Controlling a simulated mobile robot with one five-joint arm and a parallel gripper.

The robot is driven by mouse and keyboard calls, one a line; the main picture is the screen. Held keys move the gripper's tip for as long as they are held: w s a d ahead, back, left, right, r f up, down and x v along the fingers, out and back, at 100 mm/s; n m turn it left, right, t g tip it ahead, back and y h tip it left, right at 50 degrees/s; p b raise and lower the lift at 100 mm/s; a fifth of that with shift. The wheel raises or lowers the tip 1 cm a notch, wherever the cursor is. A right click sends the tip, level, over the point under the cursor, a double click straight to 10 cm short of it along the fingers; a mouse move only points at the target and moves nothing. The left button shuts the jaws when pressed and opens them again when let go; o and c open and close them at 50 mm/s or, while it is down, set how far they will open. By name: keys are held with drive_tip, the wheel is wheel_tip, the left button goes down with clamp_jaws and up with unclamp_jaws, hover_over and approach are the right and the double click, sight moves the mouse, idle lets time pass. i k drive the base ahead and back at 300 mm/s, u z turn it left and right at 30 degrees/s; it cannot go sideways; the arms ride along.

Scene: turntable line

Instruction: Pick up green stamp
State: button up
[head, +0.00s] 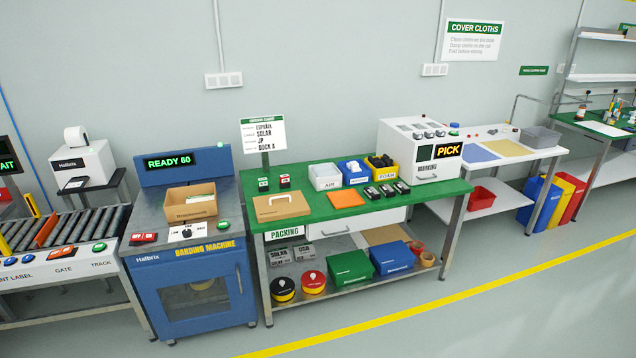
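The small item with a green top (263,184) on the green packing table (446,188) looks like the green stamp. It stands upright at the table's back left, beside a similar item with a red top (285,181). Both are too small to see in detail. They are behind the cardboard folder with a handle (284,206) and close to the foot of the sign post. Nothing covers the green-topped item. My gripper is not in view.
An orange mat (346,199), small dark items (386,190) and several bins, one of them blue (354,171), share the tabletop. The blue banding machine (190,270) adjoins on the left. The floor in front, with a yellow line (400,313), is clear.

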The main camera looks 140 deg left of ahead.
sight(262, 183)
drive_tip(key=u, duration=5.05)
